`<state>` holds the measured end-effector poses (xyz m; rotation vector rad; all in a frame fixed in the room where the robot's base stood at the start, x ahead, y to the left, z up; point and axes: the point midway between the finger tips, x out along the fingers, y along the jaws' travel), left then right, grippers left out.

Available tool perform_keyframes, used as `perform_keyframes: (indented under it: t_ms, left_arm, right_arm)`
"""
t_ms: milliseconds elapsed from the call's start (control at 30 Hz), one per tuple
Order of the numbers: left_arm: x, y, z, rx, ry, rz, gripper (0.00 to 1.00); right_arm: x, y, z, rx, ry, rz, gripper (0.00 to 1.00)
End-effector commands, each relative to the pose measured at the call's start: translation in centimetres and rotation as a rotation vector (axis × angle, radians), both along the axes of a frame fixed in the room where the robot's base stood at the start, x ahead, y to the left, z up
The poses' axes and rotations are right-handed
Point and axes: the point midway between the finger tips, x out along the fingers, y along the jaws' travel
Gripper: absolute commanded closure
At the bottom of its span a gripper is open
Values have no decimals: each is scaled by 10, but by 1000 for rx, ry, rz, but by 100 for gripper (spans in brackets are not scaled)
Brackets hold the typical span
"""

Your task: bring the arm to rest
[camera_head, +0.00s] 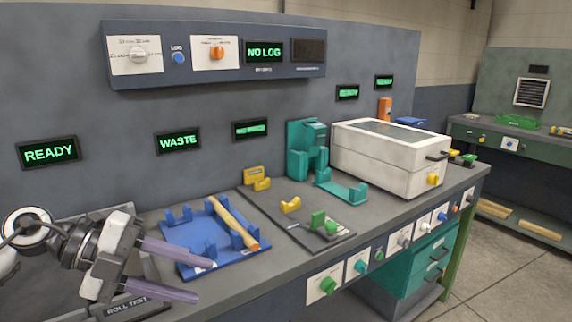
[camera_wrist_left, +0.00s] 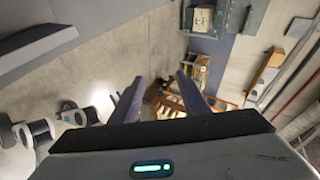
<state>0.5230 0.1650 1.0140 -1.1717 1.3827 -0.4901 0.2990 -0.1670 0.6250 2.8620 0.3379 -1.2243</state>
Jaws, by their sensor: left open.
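My left gripper (camera_head: 172,271) is at the lower left of the head view, in front of the READY sign and over the left end of the bench. Its two purple-grey fingers are apart, with nothing between them. In the left wrist view the fingers (camera_wrist_left: 156,98) also stand apart, with floor and blurred distant furniture beyond them. My right gripper is in neither view.
A blue tray (camera_head: 171,244) with a wooden rod (camera_head: 233,222) lies just right of the gripper. Teal fixtures (camera_head: 304,140) and a white lidded box (camera_head: 383,165) stand further right. A control panel (camera_head: 335,70) hangs above. Open floor (camera_head: 500,260) lies at the right.

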Motion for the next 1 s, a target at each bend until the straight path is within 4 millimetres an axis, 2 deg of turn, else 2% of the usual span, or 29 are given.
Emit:
perform_keyframes:
  t_ms: [100, 300, 433, 533, 667, 767, 800, 867, 900, 1000]
  left_arm:
    - [-7, -31, -5, -133, 10, -12, 58]
    - [-14, -81, -11, -436, 55, 52, 58]
    - [-11, -99, -21, -677, 125, 200, 58]
    - [-5, -96, -43, -842, 208, 391, 58]
    - [-3, -73, -101, -980, 357, 714, 58]
    - [-19, -48, -167, -1010, 502, 990, 58]
    - [-30, -39, -193, -1005, 562, 1094, 58]
    - [-52, -27, -233, -982, 649, 1236, 58]
    - [-69, -21, -258, -957, 709, 1323, 58]
    - [-116, -8, -311, -886, 847, 1507, 58]
  right_arm:
    - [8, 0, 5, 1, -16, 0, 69]
    - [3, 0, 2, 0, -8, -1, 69]
    - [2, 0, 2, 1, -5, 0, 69]
    - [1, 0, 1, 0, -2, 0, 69]
    - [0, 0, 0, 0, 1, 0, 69]
    - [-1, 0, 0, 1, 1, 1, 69]
    - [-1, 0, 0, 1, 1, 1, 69]
    - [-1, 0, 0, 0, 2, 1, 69]
    - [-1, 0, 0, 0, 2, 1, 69]
    - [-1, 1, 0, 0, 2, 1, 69]
